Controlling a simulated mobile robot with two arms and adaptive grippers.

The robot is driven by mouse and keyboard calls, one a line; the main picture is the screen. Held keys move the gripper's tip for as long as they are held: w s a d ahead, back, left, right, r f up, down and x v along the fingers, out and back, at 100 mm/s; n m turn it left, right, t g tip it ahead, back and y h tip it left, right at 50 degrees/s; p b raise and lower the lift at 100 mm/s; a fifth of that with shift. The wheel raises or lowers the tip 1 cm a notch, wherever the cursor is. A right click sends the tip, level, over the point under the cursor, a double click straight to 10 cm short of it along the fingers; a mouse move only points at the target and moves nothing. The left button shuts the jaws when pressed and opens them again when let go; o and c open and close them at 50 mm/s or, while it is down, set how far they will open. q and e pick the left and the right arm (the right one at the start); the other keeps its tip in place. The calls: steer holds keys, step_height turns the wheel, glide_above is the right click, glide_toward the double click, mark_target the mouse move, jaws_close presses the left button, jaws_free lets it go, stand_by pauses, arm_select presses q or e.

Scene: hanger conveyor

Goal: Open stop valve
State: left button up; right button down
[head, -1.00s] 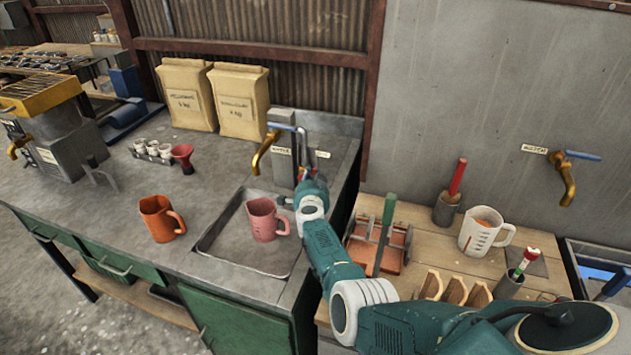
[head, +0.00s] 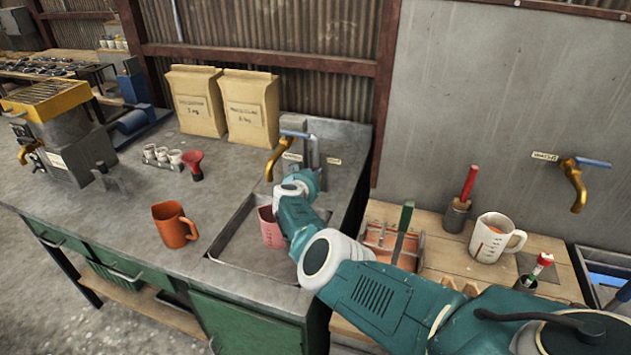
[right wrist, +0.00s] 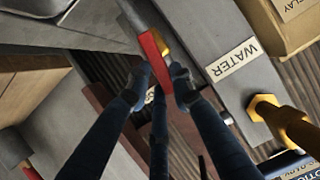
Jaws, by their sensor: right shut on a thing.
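The stop valve's red lever (right wrist: 152,58) shows in the right wrist view, with a brass part behind its upper end. My right gripper (right wrist: 160,86) is shut on this lever, one dark finger on either side. In the head view my right wrist (head: 300,195) is at the tap post over the back of the sink and hides the fingers and the red lever. A brass tap (head: 278,158) is fixed to the post, left of my wrist; it also shows in the right wrist view (right wrist: 285,120), beside a WATER label (right wrist: 234,60). My left gripper is out of view.
An orange mug (head: 172,226) stands on the counter to the left. Two paper sacks (head: 250,112) stand behind. A wooden bench (head: 420,215) with a measuring jug (head: 490,238) is at the right.

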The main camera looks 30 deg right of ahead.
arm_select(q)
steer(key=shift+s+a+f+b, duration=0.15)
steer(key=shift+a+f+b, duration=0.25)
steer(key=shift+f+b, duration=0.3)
arm_select(e)
steer(key=shift+w+r, duration=0.25)
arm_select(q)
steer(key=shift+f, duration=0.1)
arm_select(e)
steer(key=shift+n, duration=0.3)
steer(key=c, duration=1.6)
jaws_free()
steer(key=shift+c, duration=0.2)
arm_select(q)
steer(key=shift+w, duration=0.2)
arm_select(e)
steer(key=shift+o, duration=0.8)
steer(key=shift+f, duration=0.2)
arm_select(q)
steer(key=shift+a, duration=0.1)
arm_select(e)
steer(key=shift+a+r, duration=0.1)
